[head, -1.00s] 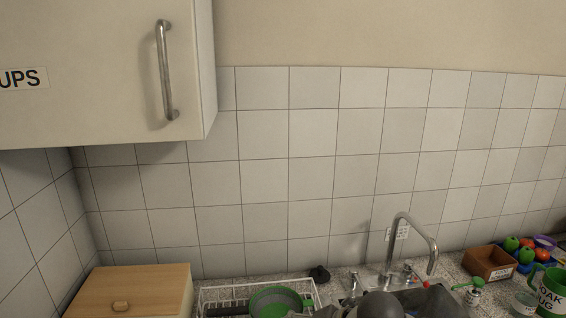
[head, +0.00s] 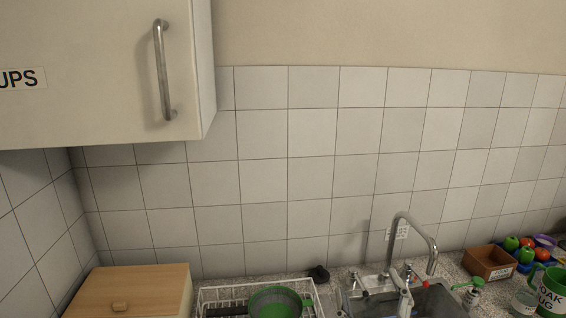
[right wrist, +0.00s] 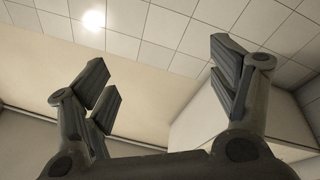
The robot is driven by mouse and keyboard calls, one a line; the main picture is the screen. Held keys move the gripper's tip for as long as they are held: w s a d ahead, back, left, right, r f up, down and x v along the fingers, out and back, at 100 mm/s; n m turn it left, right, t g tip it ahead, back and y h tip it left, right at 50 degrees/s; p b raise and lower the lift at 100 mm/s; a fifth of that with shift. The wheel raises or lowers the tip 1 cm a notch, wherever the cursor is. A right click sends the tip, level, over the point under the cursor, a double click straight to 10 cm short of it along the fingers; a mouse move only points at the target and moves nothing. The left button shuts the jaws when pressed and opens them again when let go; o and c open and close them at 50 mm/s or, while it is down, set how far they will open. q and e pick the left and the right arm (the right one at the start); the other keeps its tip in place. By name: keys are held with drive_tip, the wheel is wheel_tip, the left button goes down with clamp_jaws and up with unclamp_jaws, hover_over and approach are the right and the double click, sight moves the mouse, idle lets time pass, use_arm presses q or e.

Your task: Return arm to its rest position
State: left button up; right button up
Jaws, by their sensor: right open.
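My right gripper (head: 372,300) shows only in part at the bottom edge of the head view, in front of the sink area, with its fingertips pointing up. In the right wrist view, the same gripper (right wrist: 165,85) has its two dark fingers spread wide apart. The rest of my right arm is below the head view. My left gripper is not in view.
A wall cupboard (head: 100,75) hangs at upper left. Along the counter are a wooden box (head: 135,290), a white dish rack (head: 215,292) with a green-rimmed pan (head: 277,301), a curved tap (head: 431,250), a brown box (head: 490,263) and a green mug (head: 552,290). The tiled wall is clear.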

drive_tip(key=s+d+f+m+g+h, duration=0.25)
drive_tip(key=s+d+f+g, duration=0.2)
drive_tip(key=f, duration=0.45)
drive_tip(key=s+d+f+m+g+h, duration=0.1)
drive_tip(key=s+d+f+m+g, duration=0.3)
drive_tip(key=f, duration=0.4)
drive_tip(key=s+a+f+n+g+y, duration=0.1)
drive_tip(key=s+a+f+g, duration=0.1)
drive_tip(key=s+f+g, duration=0.45)
drive_tip(key=s+a+f+n+g+y, duration=0.15)
drive_tip(key=s+f, duration=0.25)
drive_tip(key=s, duration=0.6)
wheel_tip(320, 180, down, 39)
drive_tip(key=s+g+b, duration=0.2)
drive_tip(key=b, duration=1)
drive_tip(key=s+d+f+b, duration=0.1)
drive_tip(key=s+f+b, duration=0.3)
drive_tip(key=s+f, duration=0.4)
drive_tip(key=s+d+f+g+b, duration=0.1)
drive_tip(key=s+f+b, duration=0.3)
drive_tip(key=s+f, duration=0.4)
wheel_tip(320, 180, down, 8)
drive_tip(key=shift+s+d+r+b, duration=0.15)
drive_tip(key=shift+d+b, duration=0.1)
drive_tip(key=shift+b, duration=0.15)
